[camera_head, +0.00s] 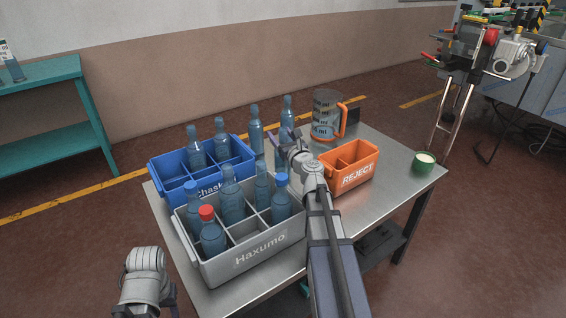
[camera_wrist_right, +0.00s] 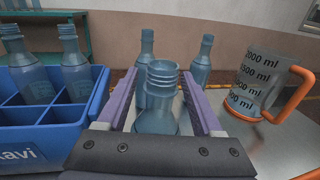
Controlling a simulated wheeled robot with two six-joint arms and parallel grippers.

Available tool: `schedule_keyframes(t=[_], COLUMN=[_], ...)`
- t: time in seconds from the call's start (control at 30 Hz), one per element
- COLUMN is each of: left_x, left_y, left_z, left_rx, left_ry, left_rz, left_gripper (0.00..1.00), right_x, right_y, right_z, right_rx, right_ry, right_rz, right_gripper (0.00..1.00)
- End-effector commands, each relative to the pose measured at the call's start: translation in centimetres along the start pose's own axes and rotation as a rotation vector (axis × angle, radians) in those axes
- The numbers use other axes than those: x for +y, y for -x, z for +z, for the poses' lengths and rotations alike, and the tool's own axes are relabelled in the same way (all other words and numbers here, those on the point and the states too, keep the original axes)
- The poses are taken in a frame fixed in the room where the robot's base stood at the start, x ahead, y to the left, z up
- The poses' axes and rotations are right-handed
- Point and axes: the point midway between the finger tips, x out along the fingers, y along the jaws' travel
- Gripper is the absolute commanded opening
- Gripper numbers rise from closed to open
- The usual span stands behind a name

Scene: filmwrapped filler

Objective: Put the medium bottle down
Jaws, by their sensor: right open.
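A clear blue bottle without a cap (camera_wrist_right: 158,95) stands between the jaws of my right gripper in the right wrist view. The purple fingers of my right gripper (camera_head: 284,134) are apart, one on each side of the bottle, with gaps visible at its neck. In the head view the arm and gripper largely hide this bottle. Two more bottles stand on the table behind it, one at left (camera_head: 256,130) and one at right (camera_head: 287,116). Part of my left arm shows at the lower left of the head view; its fingers are not seen.
A blue crate (camera_head: 160,171) and a grey Haxumo crate (camera_head: 215,270) with bottles stand left of my right arm. An orange REJECT box (camera_head: 358,176) stands to the right. A measuring jug (camera_head: 325,115) is behind it, a green cup (camera_head: 422,168) at the table's right.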

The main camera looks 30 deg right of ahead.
Motion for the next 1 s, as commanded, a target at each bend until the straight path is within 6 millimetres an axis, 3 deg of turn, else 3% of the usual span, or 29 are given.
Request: schedule_keyframes(t=[0.07, 0.27, 0.87, 1.0], left_x=[0.00, 0.00, 0.00, 0.00], left_y=[0.02, 0.02, 0.02, 0.02], left_z=[0.00, 0.00, 0.00, 0.00], left_rx=[0.000, 0.000, 0.000, 0.000], left_ry=[0.000, 0.000, 0.000, 0.000], left_rz=[0.000, 0.000, 0.000, 0.000], left_gripper=[0.50, 0.50, 0.50, 0.50], right_x=[-0.05, 0.01, 0.00, 0.00], right_y=[-0.80, -0.67, -0.65, -0.66], right_z=[0.02, 0.03, 0.02, 0.02], right_rx=[0.000, 0.000, 0.000, 0.000], right_ry=[0.000, 0.000, 0.000, 0.000], right_rz=[0.000, 0.000, 0.000, 0.000], right_gripper=[0.68, 0.68, 0.00, 0.00])
